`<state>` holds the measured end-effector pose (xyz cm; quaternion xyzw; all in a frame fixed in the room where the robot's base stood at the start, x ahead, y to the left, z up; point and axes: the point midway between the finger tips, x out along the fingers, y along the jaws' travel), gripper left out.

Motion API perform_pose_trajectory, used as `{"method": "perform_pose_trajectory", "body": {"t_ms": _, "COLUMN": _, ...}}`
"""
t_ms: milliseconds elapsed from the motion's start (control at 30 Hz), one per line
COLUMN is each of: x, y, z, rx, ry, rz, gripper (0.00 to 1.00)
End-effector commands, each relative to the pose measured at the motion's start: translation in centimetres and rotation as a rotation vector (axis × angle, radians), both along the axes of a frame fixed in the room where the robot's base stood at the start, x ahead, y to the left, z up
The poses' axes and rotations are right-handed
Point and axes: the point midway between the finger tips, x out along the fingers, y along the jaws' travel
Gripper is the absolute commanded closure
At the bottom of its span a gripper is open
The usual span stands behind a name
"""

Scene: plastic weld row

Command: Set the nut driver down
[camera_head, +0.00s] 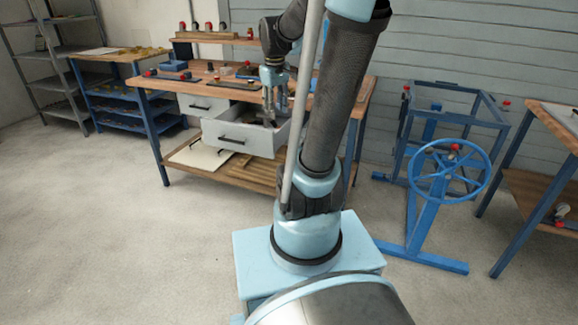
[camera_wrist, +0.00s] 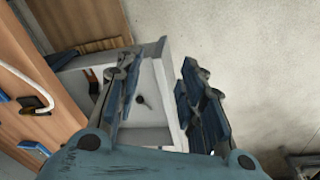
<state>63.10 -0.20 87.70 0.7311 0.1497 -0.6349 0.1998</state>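My gripper (camera_head: 274,106) is over the open drawer (camera_head: 228,137) of the workbench. In the wrist view my gripper (camera_wrist: 160,64) has its two fingers well apart, with nothing held between them. The drawer's pale inside (camera_wrist: 155,80) shows between and beyond the fingers. A small dark item with a round end and a short shaft (camera_wrist: 142,100) is seen in the drawer between the fingers; it may be the nut driver, but it is too small to be sure. In the head view the fingers partly hide the drawer's contents.
The wooden workbench (camera_head: 350,98) holds several small tools and a blue box (camera_head: 174,65). A closed drawer (camera_head: 203,104) is left of the open one. A blue frame with a handwheel (camera_head: 447,172) stands at right. The concrete floor (camera_head: 120,235) at left is clear.

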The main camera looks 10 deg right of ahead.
Motion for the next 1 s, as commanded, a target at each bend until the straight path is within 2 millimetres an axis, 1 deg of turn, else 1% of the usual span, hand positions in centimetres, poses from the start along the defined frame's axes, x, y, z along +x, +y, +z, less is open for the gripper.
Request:
{"method": "perform_pose_trajectory", "body": {"t_ms": 33, "x": -1.8, "y": -0.1, "z": -0.4, "rx": 0.006, "ry": -0.004, "rz": -0.028, "gripper": 0.64}}
{"method": "perform_pose_trajectory", "body": {"t_ms": 200, "x": -6.6, "y": -0.1, "z": -2.0, "rx": 0.029, "ry": -0.016, "rz": -0.129, "gripper": 0.64}}
{"method": "perform_pose_trajectory", "body": {"t_ms": 367, "x": -10.9, "y": -0.1, "z": -4.1, "rx": 0.053, "ry": -0.027, "rz": -0.225, "gripper": 0.64}}
{"method": "perform_pose_trajectory", "body": {"t_ms": 500, "x": -14.3, "y": -0.1, "z": -6.3, "rx": 0.074, "ry": -0.037, "rz": -0.307, "gripper": 0.64}}
{"method": "perform_pose_trajectory", "body": {"t_ms": 600, "x": -16.5, "y": -0.1, "z": -8.0, "rx": 0.087, "ry": -0.044, "rz": -0.364, "gripper": 0.64}}
{"method": "perform_pose_trajectory", "body": {"t_ms": 700, "x": -18.1, "y": -0.1, "z": -9.5, "rx": 0.099, "ry": -0.048, "rz": -0.41, "gripper": 0.64}}
{"method": "perform_pose_trajectory", "body": {"t_ms": 800, "x": -19.2, "y": 0.1, "z": -10.6, "rx": 0.107, "ry": -0.051, "rz": -0.443, "gripper": 0.64}}
{"method": "perform_pose_trajectory", "body": {"t_ms": 900, "x": -19.8, "y": 0.2, "z": -11.2, "rx": 0.113, "ry": -0.052, "rz": -0.462, "gripper": 0.64}}
{"method": "perform_pose_trajectory", "body": {"t_ms": 1000, "x": -20.0, "y": 0.2, "z": -11.4, "rx": 0.114, "ry": -0.054, "rz": -0.47, "gripper": 0.64}}
